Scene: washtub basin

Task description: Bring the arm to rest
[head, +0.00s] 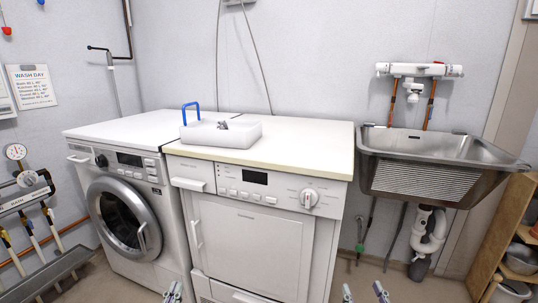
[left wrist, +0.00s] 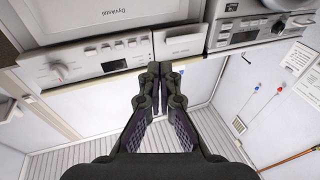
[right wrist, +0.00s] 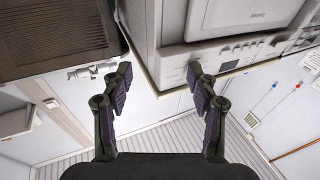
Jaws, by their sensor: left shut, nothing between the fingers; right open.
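My right gripper (head: 363,293) shows at the bottom edge of the head view, right of the middle machine. In the right wrist view its fingers (right wrist: 159,76) are spread apart and empty. Both grippers appear clear of the machines. Most of both arms is out of the head view.
A washing machine (head: 120,215) stands at left beside a white dryer-like machine (head: 250,240). A metal sink (head: 435,165) hangs at right above a white drain pipe (head: 425,235). A wooden shelf (head: 500,240) stands far right.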

